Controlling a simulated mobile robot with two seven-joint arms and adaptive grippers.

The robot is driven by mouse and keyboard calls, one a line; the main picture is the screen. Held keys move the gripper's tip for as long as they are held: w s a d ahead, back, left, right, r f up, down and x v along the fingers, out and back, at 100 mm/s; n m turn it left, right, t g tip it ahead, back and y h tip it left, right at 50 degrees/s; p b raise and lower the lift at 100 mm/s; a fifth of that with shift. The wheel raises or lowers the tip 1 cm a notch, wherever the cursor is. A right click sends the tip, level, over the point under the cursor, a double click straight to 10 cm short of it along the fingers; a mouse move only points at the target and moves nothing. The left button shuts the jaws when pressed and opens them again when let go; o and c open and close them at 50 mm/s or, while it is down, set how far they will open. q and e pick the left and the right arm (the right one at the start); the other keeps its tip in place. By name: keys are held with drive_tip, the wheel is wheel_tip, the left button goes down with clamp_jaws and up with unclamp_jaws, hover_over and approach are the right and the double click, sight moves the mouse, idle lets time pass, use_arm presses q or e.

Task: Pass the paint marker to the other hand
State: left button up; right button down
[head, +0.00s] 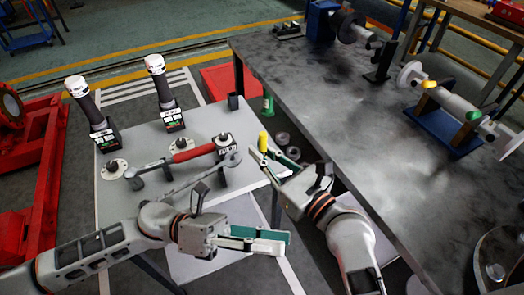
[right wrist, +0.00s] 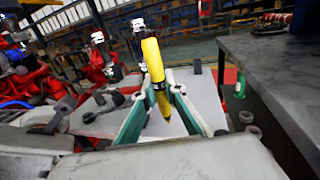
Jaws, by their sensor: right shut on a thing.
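The yellow paint marker (head: 263,140) stands up from the fingertips of my right gripper (head: 266,157). In the right wrist view the marker (right wrist: 153,60) is tilted slightly, its yellow body up and a dark band and narrow end below, between the two green-padded fingers (right wrist: 160,98). My right gripper is shut on it, above the gap near the small table's right edge. My left gripper (head: 287,245) is lower in the head view, apart from the marker and empty. A green inner pad shows, and its fingers look parted, pointing right.
The light small table (head: 112,195) holds a red-handled tool (head: 193,153), a wrench (head: 185,185) and two black-handled tools with white caps (head: 100,122) (head: 165,95). The large grey workbench (head: 375,150) is at right, its near middle clear. Red machinery (head: 45,180) stands at left.

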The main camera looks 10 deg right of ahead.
use_arm(q)
drive_tip(key=w+a+f+n+t+y, duration=0.35)
drive_tip(key=w+f+n+t, duration=0.25)
drive_tip(key=n+t, duration=0.7)
drive_tip(key=w+a+f+n+t+y, duration=0.35)
drive_tip(key=w+f+n+t, duration=0.3)
drive_tip(key=n, duration=1.15)
drive_tip(key=s+a+f+n+g+y, duration=0.1)
drive_tip(key=s+a+f+n+y, duration=0.2)
drive_tip(key=a+f+n, duration=0.3)
drive_tip(key=s+a+f+n+g+y, duration=0.1)
drive_tip(key=s+a+f+n+y, duration=0.3)
drive_tip(key=a+f, duration=0.6)
drive_tip(key=a+n+y, duration=0.2)
drive_tip(key=n, duration=0.1)
drive_tip(key=shift+s+a+f, duration=0.15)
drive_tip(key=shift+f, duration=0.25)
